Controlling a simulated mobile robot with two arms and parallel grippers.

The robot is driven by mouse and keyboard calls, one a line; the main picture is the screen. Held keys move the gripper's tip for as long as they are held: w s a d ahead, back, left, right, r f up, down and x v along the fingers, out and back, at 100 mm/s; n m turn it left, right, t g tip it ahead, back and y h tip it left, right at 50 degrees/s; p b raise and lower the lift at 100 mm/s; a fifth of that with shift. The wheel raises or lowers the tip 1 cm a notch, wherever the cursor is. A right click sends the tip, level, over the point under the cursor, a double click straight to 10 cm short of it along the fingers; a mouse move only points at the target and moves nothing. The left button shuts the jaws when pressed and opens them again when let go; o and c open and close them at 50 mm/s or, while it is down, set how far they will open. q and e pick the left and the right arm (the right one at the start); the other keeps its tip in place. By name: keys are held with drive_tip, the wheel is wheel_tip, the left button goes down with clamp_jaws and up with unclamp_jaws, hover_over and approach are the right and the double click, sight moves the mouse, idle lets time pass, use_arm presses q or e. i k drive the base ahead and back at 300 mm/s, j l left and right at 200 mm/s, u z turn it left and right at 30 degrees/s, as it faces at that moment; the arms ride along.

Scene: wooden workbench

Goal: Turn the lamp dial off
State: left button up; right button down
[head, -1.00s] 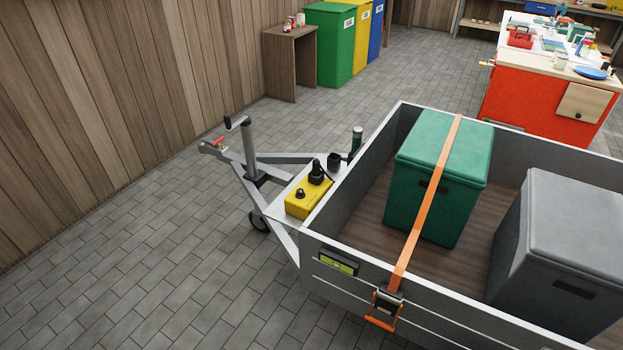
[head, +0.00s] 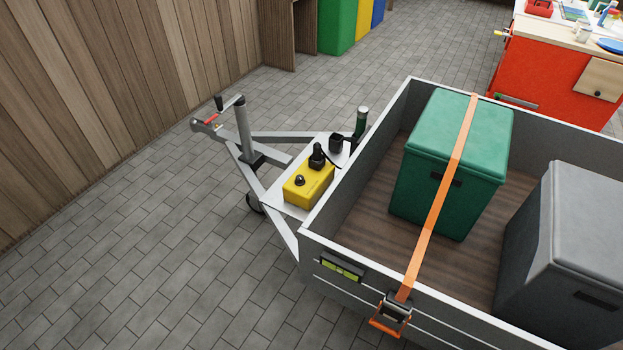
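A yellow box (head: 308,187) sits on the white plate at the front of a grey trailer. A black round knob (head: 300,181) stands on its top near the front left. A black plug-like piece (head: 317,157) stands on top behind it. Which of these is the lamp dial I cannot tell, and no marking on the knob is readable. Neither of my grippers is in view.
The trailer (head: 335,236) holds a green box (head: 478,135) under an orange strap (head: 440,195) and a grey box (head: 570,260). Its drawbar (head: 250,180) points left. A red workbench (head: 550,75) stands behind right. The paved floor (head: 130,280) at left is clear.

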sight(299, 181)
drive_tip(key=i+j+u, duration=0.15)
drive_tip(key=i+j, duration=1.2)
